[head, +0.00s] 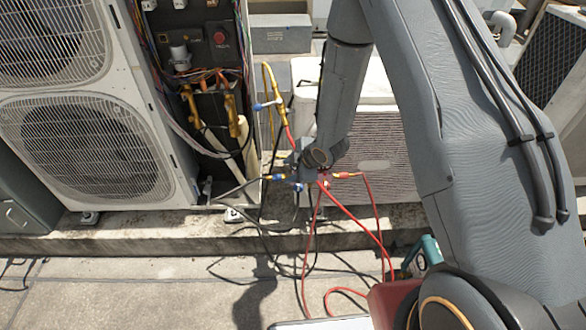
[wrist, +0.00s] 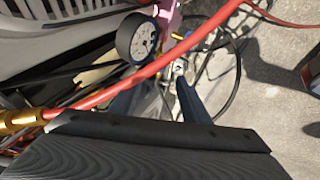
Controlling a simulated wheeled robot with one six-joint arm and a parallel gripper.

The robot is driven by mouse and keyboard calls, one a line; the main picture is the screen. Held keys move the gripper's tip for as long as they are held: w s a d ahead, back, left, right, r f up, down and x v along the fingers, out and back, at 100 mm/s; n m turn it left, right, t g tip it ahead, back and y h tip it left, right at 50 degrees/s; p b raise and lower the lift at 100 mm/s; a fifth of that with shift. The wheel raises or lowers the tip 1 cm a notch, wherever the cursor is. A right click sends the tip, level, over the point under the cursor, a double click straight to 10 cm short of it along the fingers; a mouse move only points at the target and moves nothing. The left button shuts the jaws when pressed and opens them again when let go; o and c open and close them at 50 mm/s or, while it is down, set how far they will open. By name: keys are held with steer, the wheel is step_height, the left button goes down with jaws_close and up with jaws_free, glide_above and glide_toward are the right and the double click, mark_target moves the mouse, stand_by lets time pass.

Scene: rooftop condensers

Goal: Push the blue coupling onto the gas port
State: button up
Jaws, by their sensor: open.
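A small blue coupling (head: 279,177) shows in the head view just left of my gripper (head: 306,178), at about the same height in the picture. I cannot tell whether they touch. My gripper points down in front of the condensers, and its fingers are mostly hidden by the wrist. In the wrist view the two dark fingers (wrist: 158,98) stand apart, with a red hose crossing in front of them. No blue coupling is clear there. Brass valves (head: 187,97) and (head: 233,118) sit in the open condenser cabinet; I cannot tell which one is the gas port.
A round gauge (wrist: 138,38) is close to the fingers in the wrist view. A red coupling (head: 346,175) lies right of my gripper. Red hoses (head: 352,218) and black hoses hang to the concrete roof. A blue-handled yellow hose (head: 268,88) rises beside the cabinet.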

mark_target(278, 176)
steer(key=x, duration=0.9)
steer(key=shift+w+f, duration=0.1)
steer(key=shift+f, duration=0.05)
jaws_close()
